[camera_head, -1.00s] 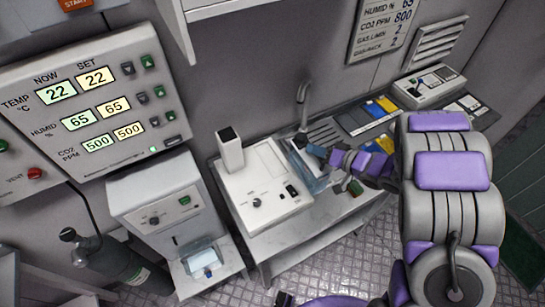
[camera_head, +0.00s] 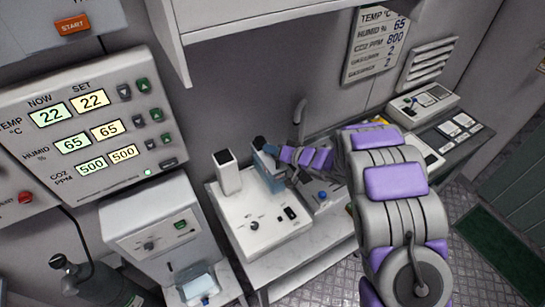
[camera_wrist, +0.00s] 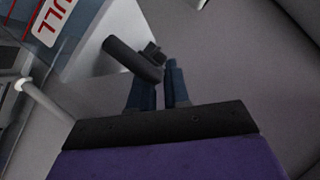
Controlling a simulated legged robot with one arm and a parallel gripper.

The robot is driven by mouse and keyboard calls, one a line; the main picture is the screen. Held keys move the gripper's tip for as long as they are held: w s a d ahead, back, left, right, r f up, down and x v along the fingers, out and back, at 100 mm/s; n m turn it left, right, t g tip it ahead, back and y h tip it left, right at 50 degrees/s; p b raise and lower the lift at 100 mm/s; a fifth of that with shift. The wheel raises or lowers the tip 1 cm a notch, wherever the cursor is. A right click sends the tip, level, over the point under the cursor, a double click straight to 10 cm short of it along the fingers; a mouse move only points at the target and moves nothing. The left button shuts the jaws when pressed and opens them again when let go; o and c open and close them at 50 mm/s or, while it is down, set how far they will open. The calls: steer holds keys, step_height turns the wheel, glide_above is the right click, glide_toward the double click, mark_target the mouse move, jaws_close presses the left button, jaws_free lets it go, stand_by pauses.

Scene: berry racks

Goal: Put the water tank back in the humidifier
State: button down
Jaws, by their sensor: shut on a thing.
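The water tank (camera_head: 272,181) is a translucent bluish container. It hangs upright or nearly so from my gripper (camera_head: 266,150), above the right rear part of the humidifier. The humidifier (camera_head: 262,220) is a white box with a knob, a switch and a square white chimney (camera_head: 228,172) to the tank's left. In the wrist view my gripper's dark blue fingers (camera_wrist: 158,76) are shut on a dark handle (camera_wrist: 135,58). A label with red letters "ULL" (camera_wrist: 48,18) shows at the upper left. I cannot tell whether the tank touches the humidifier; its underside is hidden.
A sink with a curved tap (camera_head: 299,115) lies right of the humidifier, partly behind my arm. A wall cabinet (camera_head: 270,18) overhangs the counter. A grey-white machine (camera_head: 150,220) stands to the left, and a grey device (camera_head: 425,103) at the far right.

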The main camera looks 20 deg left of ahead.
mark_target(266, 155)
steer(key=shift+a+f, duration=0.15)
steer(key=shift+a, duration=0.15)
steer(key=f, duration=0.1)
steer(key=a+f, duration=0.1)
steer(key=f, duration=0.1)
steer(key=shift+b, duration=0.4)
steer(key=shift+d+f, duration=0.2)
steer(key=shift+d, duration=0.05)
steer(key=shift+s+d, duration=0.1)
steer(key=shift+d, duration=0.35)
steer(key=c, duration=1.3)
jaws_free()
steer(key=shift+o, duration=0.8)
steer(key=shift+a, duration=0.1)
steer(key=shift+o, duration=0.2)
steer(key=shift+a, duration=0.4)
steer(key=shift+d+r, duration=0.15)
steer(key=shift+d, duration=0.45)
steer(key=p+v, duration=0.1)
steer(key=v, duration=1)
